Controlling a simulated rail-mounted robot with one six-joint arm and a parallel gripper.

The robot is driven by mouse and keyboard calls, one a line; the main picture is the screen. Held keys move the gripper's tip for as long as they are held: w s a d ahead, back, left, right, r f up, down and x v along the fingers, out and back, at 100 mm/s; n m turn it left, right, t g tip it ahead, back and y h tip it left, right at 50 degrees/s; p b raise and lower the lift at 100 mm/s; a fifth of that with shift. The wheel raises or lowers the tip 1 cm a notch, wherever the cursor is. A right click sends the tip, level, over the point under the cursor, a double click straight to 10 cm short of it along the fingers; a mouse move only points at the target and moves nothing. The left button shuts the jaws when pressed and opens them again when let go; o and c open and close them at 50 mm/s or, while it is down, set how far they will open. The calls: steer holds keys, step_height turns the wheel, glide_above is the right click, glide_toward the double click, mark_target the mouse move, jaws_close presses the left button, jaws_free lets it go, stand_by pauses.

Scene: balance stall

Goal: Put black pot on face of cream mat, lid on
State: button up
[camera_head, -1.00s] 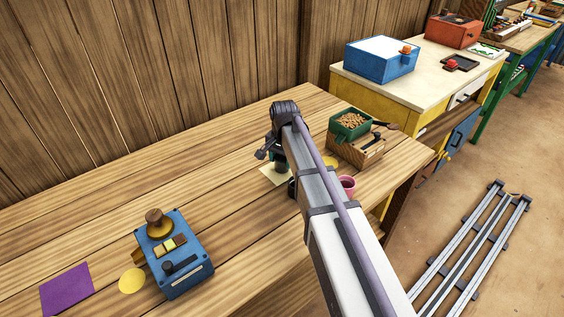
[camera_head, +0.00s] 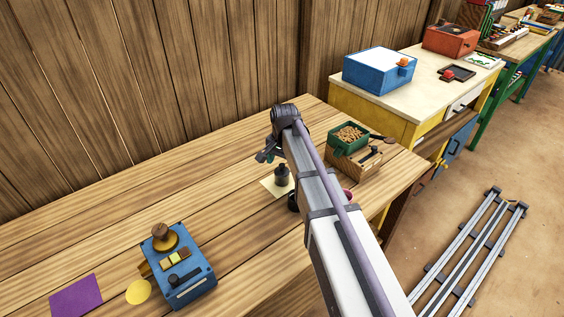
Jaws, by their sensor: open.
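A small black pot (camera_head: 282,179) stands upright on the cream mat (camera_head: 268,186), near the mat's right side. A narrower dark top shows on the pot, like a lid with a knob, but it is too small to be sure. My gripper (camera_head: 264,157) is above and to the left of the pot, apart from it, open with nothing seen in it. My arm hides the ground just right of the mat, where a dark shape (camera_head: 293,200) partly shows.
A green bin of brown pieces (camera_head: 349,135) sits on a wooden box (camera_head: 357,164) to the right. A pink cup (camera_head: 347,194) is mostly behind my arm. A blue device (camera_head: 190,285), yellow disc (camera_head: 138,291) and purple mat (camera_head: 75,297) lie at left. The table's middle is clear.

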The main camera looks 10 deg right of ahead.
mark_target(283, 165)
step_height(283, 165, up, 8)
steer(key=p, duration=0.5)
steer(key=shift+s+d+f+p, duration=0.1)
steer(key=shift+p, duration=0.25)
steer(key=s+n, duration=0.8)
steer(key=s, duration=1.4)
steer(key=shift+s+f, duration=0.15)
